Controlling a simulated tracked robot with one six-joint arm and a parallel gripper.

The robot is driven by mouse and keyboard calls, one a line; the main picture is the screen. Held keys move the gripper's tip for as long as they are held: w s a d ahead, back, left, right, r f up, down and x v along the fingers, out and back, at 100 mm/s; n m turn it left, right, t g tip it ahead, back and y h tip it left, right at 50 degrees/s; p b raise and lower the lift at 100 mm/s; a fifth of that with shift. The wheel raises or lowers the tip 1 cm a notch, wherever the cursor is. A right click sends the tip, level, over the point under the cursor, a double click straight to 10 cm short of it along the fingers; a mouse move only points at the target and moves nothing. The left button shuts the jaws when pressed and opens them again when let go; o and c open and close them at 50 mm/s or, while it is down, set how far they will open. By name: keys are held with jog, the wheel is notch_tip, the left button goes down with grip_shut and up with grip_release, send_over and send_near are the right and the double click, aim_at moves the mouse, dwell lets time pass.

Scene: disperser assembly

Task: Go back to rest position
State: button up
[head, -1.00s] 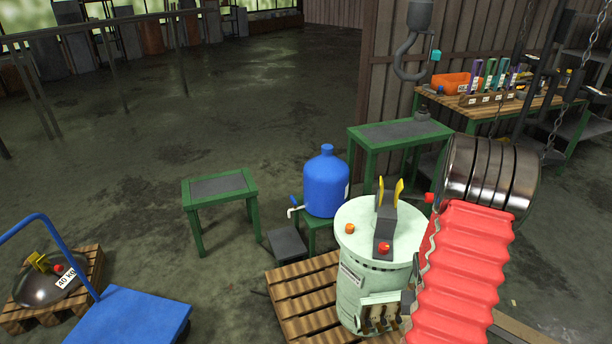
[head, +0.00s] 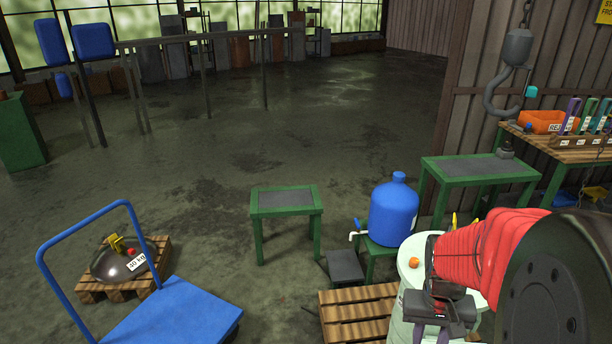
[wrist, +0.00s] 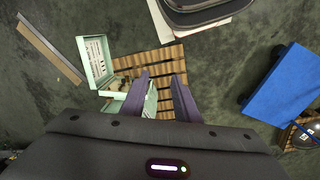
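My gripper (head: 432,335) shows at the lower right of the head view, in front of the pale green drum (head: 410,270). It hangs from my red-sleeved arm, which hides much of the drum. In the wrist view my gripper (wrist: 160,76) has two dark purple fingers spread apart with nothing held between them. Past the fingers lie a wooden pallet (wrist: 158,62) and a pale green open box-like part (wrist: 97,62).
A blue jug (head: 394,212) stands beside the drum. Green tables (head: 285,200) (head: 475,167) stand behind. A blue trolley (head: 175,315) and a dark dome on a pallet (head: 122,262) are at left. A hook (head: 510,90) hangs at right. Open floor lies beyond.

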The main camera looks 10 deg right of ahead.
jog(key=a+r+n+t, duration=0.5)
jog(key=a+r+t, duration=0.1)
jog(key=a+r, duration=1)
jog(key=a, duration=0.3)
jog(key=shift+s+a+r+y, duration=0.25)
jog(key=shift+r+y, duration=0.1)
jog(key=shift+y, duration=0.05)
